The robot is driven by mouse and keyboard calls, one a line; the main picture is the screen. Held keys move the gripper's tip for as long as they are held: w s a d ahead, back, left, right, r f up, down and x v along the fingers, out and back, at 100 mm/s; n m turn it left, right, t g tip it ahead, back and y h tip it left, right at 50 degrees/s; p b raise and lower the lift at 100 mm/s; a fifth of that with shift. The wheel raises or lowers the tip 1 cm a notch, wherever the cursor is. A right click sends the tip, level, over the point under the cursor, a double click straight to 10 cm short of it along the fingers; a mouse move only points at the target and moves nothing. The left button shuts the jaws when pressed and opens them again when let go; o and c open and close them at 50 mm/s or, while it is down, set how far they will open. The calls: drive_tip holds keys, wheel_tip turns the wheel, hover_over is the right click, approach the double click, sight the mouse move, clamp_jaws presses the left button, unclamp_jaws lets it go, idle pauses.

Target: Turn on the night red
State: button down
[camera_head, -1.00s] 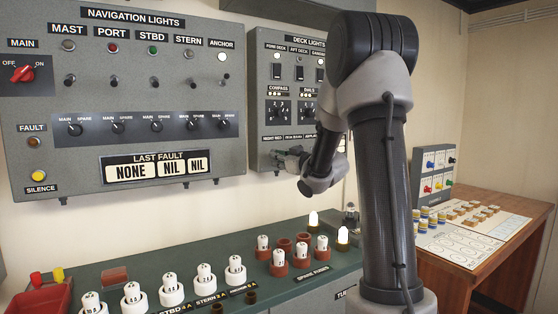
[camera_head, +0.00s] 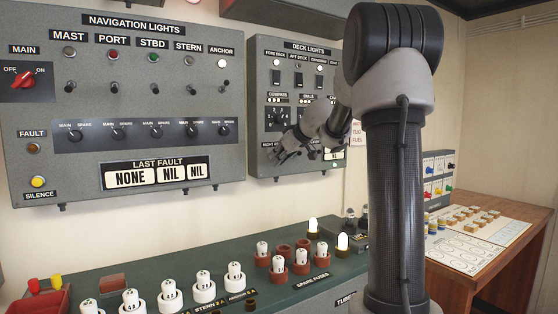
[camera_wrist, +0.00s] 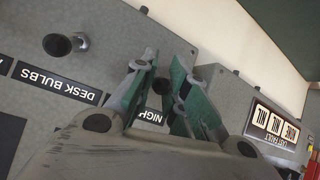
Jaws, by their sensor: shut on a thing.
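The deck lights panel (camera_head: 256,95) hangs on the wall, left of my arm. My gripper (camera_head: 283,152) is at its lower left, by a partly covered label that begins with "NIGHT". In the wrist view, my two greenish fingers (camera_wrist: 165,72) straddle a small dark switch (camera_wrist: 161,87) above the "NIGH…" label (camera_wrist: 151,116). They are shut on it; the lever is mostly hidden between them, so which way it points cannot be told.
A similar switch (camera_wrist: 62,45) above "DESK BULBS" stands beside my fingers. The navigation lights panel (camera_head: 130,90) is to the left. Below, a green counter (camera_head: 130,262) carries several fuses and lit bulbs. A wooden desk (camera_head: 470,265) stands at right.

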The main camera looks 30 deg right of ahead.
drive_tip(key=shift+a+r+g, duration=0.1)
drive_tip(key=shift+r+g, duration=0.05)
drive_tip(key=shift+g, duration=0.35)
drive_tip(key=c, duration=1.4)
unclamp_jaws()
drive_tip(key=shift+w, duration=0.1)
drive_tip(key=shift+r, duration=0.1)
drive_tip(key=shift+s+r, duration=0.25)
drive_tip(key=shift+s, duration=0.05)
drive_tip(key=v, duration=1.1)
drive_tip(key=shift+s, duration=0.15)
